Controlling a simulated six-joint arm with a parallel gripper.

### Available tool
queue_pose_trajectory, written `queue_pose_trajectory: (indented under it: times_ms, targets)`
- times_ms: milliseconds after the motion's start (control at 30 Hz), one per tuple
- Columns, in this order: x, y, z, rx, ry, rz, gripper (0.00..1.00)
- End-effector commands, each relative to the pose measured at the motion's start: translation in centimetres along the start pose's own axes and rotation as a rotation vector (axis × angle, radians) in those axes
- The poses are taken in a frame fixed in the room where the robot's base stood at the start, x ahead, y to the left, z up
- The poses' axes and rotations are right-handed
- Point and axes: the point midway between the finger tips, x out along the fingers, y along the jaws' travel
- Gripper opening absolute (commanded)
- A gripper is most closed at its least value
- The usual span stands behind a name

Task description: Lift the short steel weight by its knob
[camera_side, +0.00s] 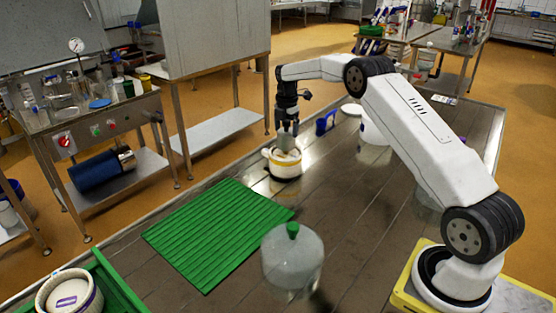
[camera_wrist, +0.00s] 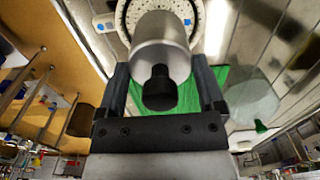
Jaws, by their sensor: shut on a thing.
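The steel weight (camera_side: 285,142) is a grey cylinder with a black knob (camera_wrist: 160,88) on top. My gripper (camera_side: 287,127) points down over it and is shut on it. In the wrist view the two fingers stand on either side of the weight (camera_wrist: 160,38), with the knob between them and gaps beside the knob. The fingertips seem to meet the weight's sides. A white mould (camera_side: 284,170) with a dark and yellowish band is under the weight. I cannot tell whether the weight touches what is below it.
A green ribbed mat (camera_side: 215,230) lies on the table in front of the mould. A clear dome with a green knob (camera_side: 292,258) stands nearer. A blue item (camera_side: 326,122) and white container (camera_side: 372,132) stand right.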

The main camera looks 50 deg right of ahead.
Motion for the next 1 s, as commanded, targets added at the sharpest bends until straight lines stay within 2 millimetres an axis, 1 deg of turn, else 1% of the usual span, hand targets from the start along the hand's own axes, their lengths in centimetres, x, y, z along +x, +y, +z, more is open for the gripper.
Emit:
queue_pose_trajectory:
  times_ms: [33, 267, 633, 1000]
  targets:
    - [-0.9, 0.1, 0.0, 0.000, -0.003, 0.004, 0.00]
    - [-2.6, -1.4, -0.5, 0.000, -0.002, 0.004, 0.00]
    - [-6.8, -4.7, -1.8, 0.000, -0.002, 0.004, 0.00]
    - [-8.7, -8.9, -3.5, 0.000, -0.002, 0.004, 0.00]
